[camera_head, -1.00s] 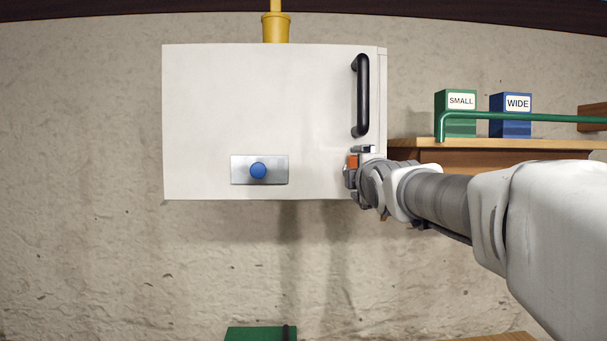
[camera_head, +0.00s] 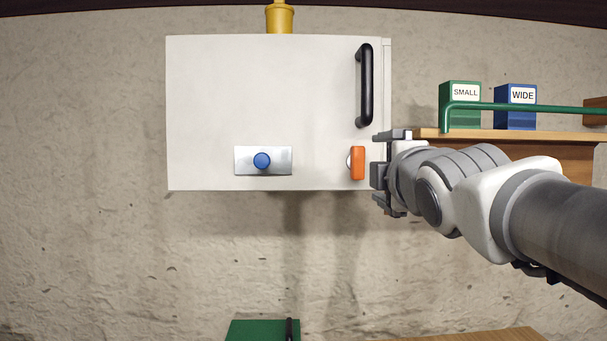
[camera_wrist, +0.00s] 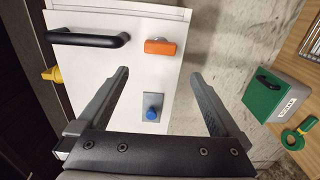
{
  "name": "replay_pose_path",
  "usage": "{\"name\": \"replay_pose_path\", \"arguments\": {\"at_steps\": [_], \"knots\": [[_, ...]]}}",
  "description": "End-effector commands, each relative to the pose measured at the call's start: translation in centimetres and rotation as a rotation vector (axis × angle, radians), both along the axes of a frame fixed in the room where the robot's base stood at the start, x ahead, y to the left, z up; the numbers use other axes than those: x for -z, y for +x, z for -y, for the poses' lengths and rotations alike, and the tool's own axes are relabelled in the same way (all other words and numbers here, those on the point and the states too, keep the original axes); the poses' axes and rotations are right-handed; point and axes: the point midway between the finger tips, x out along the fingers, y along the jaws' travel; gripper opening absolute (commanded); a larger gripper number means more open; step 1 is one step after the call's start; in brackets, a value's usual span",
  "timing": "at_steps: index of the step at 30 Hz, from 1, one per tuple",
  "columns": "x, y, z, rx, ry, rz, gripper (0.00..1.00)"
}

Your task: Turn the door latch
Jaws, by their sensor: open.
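The orange door latch (camera_head: 357,163) sits at the lower right of the white cabinet door (camera_head: 260,90), standing upright, parallel to the black handle (camera_head: 365,85) above it. In the wrist view the latch (camera_wrist: 160,47) lies beyond and between the fingertips, and nothing touches it. My gripper (camera_head: 384,170) is open and empty, just right of the latch in the head view and apart from it. Both fingers also show in the wrist view (camera_wrist: 160,73). The door looks shut.
A blue knob (camera_head: 262,161) on a metal plate is left of the latch. A yellow pipe (camera_head: 280,18) tops the cabinet.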

Motion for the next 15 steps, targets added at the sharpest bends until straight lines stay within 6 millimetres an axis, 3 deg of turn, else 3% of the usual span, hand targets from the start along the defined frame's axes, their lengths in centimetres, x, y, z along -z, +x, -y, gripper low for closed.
{"name": "replay_pose_path", "arguments": {"at_steps": [6,15], "knots": [[0.0,-2.8,0.0,0.000,-0.001,0.000,1.00],[0.0,-3.7,0.0,0.000,0.000,-0.001,1.00]]}}
